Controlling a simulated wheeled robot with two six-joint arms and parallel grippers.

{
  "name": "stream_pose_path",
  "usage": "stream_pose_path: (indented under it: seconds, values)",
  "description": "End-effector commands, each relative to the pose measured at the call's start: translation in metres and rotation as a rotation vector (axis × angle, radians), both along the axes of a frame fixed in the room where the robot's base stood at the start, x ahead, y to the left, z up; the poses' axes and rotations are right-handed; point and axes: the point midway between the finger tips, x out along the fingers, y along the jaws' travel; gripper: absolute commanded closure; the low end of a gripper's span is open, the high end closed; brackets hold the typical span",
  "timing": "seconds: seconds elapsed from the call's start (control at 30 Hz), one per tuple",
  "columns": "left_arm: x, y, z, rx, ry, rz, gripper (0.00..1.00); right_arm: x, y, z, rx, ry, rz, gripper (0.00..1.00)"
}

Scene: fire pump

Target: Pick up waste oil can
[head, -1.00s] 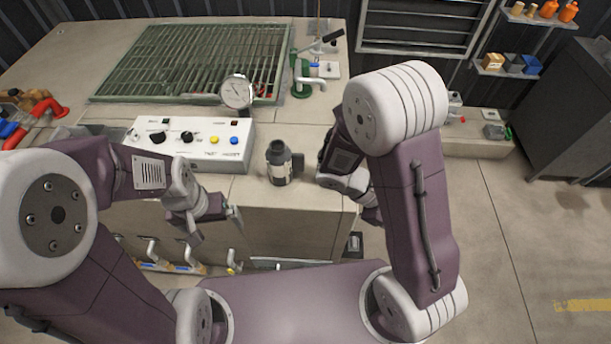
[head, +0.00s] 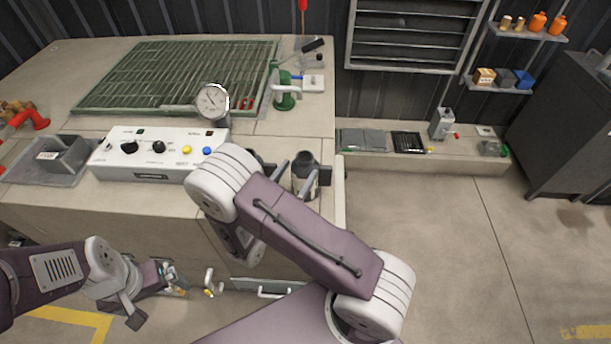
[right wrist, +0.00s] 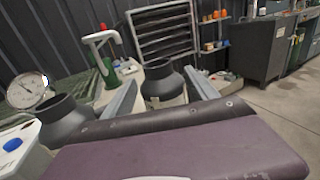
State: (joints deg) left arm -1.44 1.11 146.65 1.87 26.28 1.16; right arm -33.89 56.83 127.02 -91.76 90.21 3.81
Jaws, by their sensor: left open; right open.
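A dark grey can (head: 305,172) with a pale label stands upright on the bench top near its right end. In the right wrist view this can (right wrist: 163,84) shows between the two fingers of my right gripper (right wrist: 160,92), which is open. In the head view the right gripper (head: 294,178) is at the can, partly hidden by my arm; I cannot tell if the fingers touch it. A second similar can (right wrist: 66,122) is left of the fingers in the wrist view, mostly hidden in the head view. My left gripper (head: 158,293) is open and empty, low before the bench front.
A white control box (head: 160,152) with knobs and a gauge (head: 212,100) stand left of the cans. A green grate (head: 180,75) and a green pump (head: 285,92) are behind. A low ledge (head: 465,157) runs right; the floor there is clear.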

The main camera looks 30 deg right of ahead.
Motion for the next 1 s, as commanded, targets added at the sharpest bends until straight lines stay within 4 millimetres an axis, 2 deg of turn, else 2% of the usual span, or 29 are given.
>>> stream_pose_path:
  seconds: [0.2,0.4,0.63,0.93,1.0]
  values:
    - [0.0,0.0,0.007,0.0,0.0,0.0,0.0,0.018,-0.027,0.002,0.001,0.001,-0.006,0.33]
    - [0.0,0.0,0.008,0.0,0.0,0.0,0.0,0.023,-0.034,0.002,0.001,0.001,-0.005,0.33]
    - [0.0,0.0,0.018,0.0,0.0,0.0,0.0,0.047,-0.066,0.005,0.002,0.0,-0.009,0.33]
    - [0.0,0.0,0.017,0.0,0.0,0.0,0.0,0.053,-0.072,0.004,0.002,0.0,-0.004,0.33]
    - [0.0,0.0,0.017,0.0,0.0,0.0,0.0,0.053,-0.072,0.004,0.002,0.0,-0.004,0.52]
